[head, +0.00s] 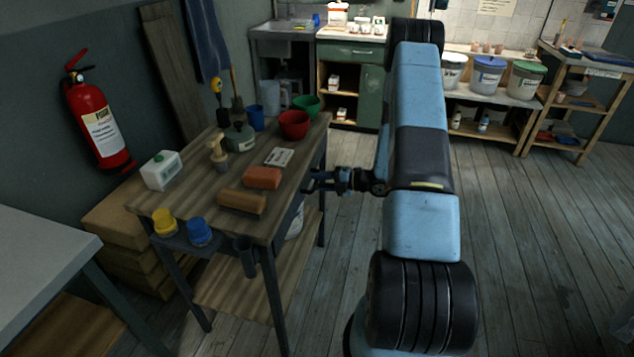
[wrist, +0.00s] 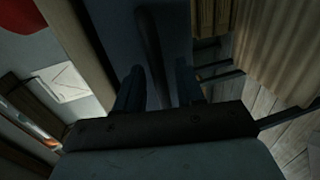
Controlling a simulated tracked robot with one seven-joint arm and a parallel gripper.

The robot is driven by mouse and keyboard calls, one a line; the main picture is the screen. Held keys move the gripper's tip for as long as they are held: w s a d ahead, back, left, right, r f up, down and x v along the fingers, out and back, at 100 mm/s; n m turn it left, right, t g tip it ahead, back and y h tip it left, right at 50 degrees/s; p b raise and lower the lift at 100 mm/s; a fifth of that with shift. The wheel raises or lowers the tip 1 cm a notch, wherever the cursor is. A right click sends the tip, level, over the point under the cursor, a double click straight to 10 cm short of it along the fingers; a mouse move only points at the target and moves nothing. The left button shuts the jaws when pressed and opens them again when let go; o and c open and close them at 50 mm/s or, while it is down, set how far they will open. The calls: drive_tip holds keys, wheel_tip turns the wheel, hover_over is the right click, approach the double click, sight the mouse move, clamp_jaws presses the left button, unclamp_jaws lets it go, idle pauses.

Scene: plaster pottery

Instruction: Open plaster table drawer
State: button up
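The plaster table (head: 193,194) has a wooden top and dark legs and stands left of my arm in the head view. My gripper (head: 311,183) is at the table's right side, level with the zone just under the top. In the wrist view my gripper (wrist: 159,88) has its two fingers apart. A dark bar-shaped handle (wrist: 150,45) runs between them, with a gap visible on each side. Behind the handle is the dark blue-grey drawer front (wrist: 112,30). Contact with the handle is not visible. Whether the drawer is fully closed cannot be told.
On the tabletop are a red bowl (head: 294,125), a terracotta block (head: 262,177), a brown block (head: 242,201) and a white container (head: 161,171). A dark cup-like holder (head: 244,257) hangs at the front edge. The floor (head: 520,240) right of my arm is clear.

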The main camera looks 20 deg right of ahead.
drive_tip(key=shift+x, duration=0.8)
clamp_jaws()
